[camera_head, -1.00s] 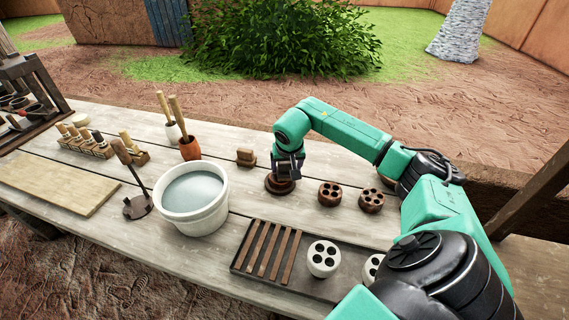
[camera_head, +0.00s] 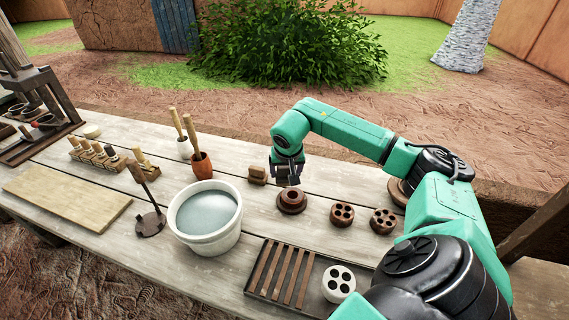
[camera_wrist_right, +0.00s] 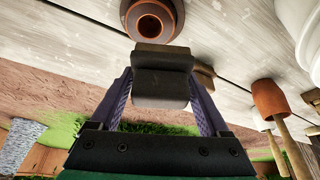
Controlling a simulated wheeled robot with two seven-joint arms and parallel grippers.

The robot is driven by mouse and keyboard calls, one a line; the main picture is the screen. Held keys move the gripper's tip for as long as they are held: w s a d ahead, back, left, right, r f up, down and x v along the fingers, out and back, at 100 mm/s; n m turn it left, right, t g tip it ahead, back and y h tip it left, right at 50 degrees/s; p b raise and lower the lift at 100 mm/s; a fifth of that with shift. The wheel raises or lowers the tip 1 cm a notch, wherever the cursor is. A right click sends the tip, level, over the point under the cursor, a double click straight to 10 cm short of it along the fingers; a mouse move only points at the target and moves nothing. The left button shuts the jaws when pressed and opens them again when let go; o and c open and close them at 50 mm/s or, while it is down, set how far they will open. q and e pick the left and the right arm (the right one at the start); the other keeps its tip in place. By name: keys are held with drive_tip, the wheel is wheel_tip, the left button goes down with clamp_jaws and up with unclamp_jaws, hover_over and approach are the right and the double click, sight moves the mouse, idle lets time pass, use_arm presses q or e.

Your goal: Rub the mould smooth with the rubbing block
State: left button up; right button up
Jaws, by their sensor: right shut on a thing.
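The mould (camera_head: 291,202) is a brown, round, stepped piece with a hole in its top. It sits on the wooden table, and in the right wrist view it shows at the top (camera_wrist_right: 152,22). My right gripper (camera_head: 288,180) is just above and behind the mould, with a small gap between them. It is shut on a dark block, which I take as the rubbing block (camera_wrist_right: 162,78); the block lies between the two fingers in the right wrist view. My left gripper is not in view.
A small brown block (camera_head: 257,175) stands left of the gripper. Holed brown pieces (camera_head: 342,214) are to the right. A white bucket of water (camera_head: 204,214), a slatted tray (camera_head: 251,290) and an orange pot with a tool (camera_head: 201,165) stand nearby.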

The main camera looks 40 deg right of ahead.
wheel_tip(320, 180, up, 2)
drive_tip(key=shift+w+p, duration=0.1)
drive_tip(key=shift+p, duration=0.45)
drive_tip(key=shift+r+p, duration=0.35)
drive_tip(key=shift+r, duration=0.2)
drive_tip(key=shift+f, duration=0.1)
